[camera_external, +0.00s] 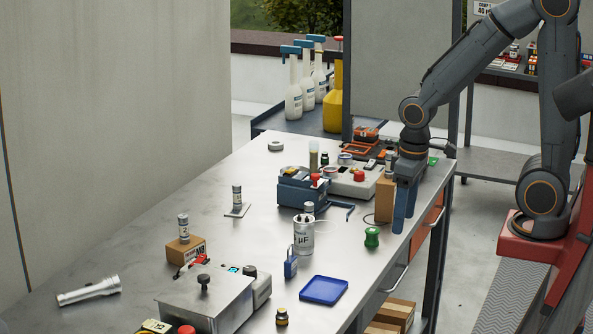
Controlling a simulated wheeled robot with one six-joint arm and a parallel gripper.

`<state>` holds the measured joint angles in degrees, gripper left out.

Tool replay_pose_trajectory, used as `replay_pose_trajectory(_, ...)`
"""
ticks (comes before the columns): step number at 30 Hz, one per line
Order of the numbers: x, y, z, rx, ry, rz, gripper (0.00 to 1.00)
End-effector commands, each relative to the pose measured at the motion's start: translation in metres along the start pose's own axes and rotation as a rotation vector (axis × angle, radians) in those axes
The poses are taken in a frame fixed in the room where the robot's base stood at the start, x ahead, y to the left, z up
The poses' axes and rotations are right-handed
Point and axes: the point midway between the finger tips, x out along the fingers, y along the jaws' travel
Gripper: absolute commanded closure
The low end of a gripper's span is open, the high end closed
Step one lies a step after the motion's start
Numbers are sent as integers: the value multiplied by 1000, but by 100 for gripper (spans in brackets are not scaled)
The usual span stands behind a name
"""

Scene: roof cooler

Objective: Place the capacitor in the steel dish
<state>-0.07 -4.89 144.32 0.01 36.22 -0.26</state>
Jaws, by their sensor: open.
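The capacitor (303,236) is a silver can with "µF" in dark letters on its side. It stands upright on the metal worktable, near the middle. I cannot pick out the steel dish for certain; a small, round, grey, low item (275,146) lies near the table's far edge, too small to identify. My gripper (404,220) points down near the table's right edge, to the right of the capacitor and apart from it. Its blue-grey fingers are open, with nothing seen between them.
A blue tray (323,290) and a blue padlock (291,263) lie in front of the capacitor. A blue-grey device (302,188) stands behind the capacitor. The table's left middle is mostly clear.

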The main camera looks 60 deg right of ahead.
Motion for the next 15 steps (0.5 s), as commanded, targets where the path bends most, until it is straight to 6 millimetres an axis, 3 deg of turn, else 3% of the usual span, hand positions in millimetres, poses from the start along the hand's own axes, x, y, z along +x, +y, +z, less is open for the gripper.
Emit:
replay_pose_trajectory(11,-62,0,-6,0,5,0,39)
replay_pose_trajectory(15,-54,17,-25,-1,62,42,39)
